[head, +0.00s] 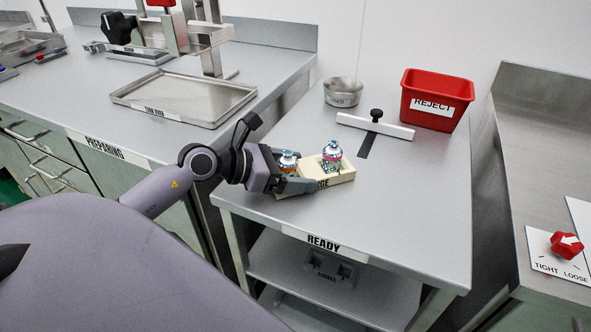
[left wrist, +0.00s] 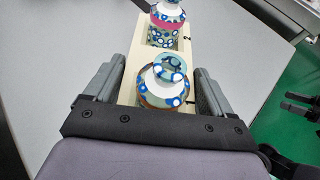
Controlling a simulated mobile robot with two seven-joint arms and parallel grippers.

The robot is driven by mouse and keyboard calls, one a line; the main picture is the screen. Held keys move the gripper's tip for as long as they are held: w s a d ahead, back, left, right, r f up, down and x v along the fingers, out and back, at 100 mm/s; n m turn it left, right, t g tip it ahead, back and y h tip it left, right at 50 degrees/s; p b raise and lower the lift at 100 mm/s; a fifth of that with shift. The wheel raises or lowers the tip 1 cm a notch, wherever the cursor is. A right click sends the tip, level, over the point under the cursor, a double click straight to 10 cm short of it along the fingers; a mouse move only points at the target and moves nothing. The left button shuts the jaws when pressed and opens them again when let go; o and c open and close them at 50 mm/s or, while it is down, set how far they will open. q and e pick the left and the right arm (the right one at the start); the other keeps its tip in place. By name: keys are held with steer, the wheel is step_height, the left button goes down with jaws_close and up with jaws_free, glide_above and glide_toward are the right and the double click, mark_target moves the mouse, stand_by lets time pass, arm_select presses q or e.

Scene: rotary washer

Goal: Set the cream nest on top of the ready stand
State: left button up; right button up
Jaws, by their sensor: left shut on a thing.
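The cream nest (head: 340,178) is a shallow cream tray holding two patterned bottles (head: 332,155) in white, blue and pink. It is over the front part of the grey top of the ready stand (head: 370,210). I cannot tell for sure whether its underside touches the top. My left gripper (head: 298,184) is shut on the nest's near end. In the left wrist view its fingers lie along both sides of the nest (left wrist: 132,74), beside the nearer bottle (left wrist: 164,84). The gripper hides part of the nest's left end. My right gripper is in neither view.
On the stand are a red reject bin (head: 435,100), a metal cup (head: 343,92) and a white bar with a black knob (head: 375,125). The preparing bench (head: 60,95) with a metal tray (head: 183,97) is left. The stand's front right is clear.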

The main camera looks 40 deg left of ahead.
arm_select(q)
steer(key=o, duration=0.9)
steer(key=shift+f, duration=0.1)
steer(key=shift+o, duration=0.2)
steer(key=v, duration=1.2)
steer(key=shift+a, duration=0.1)
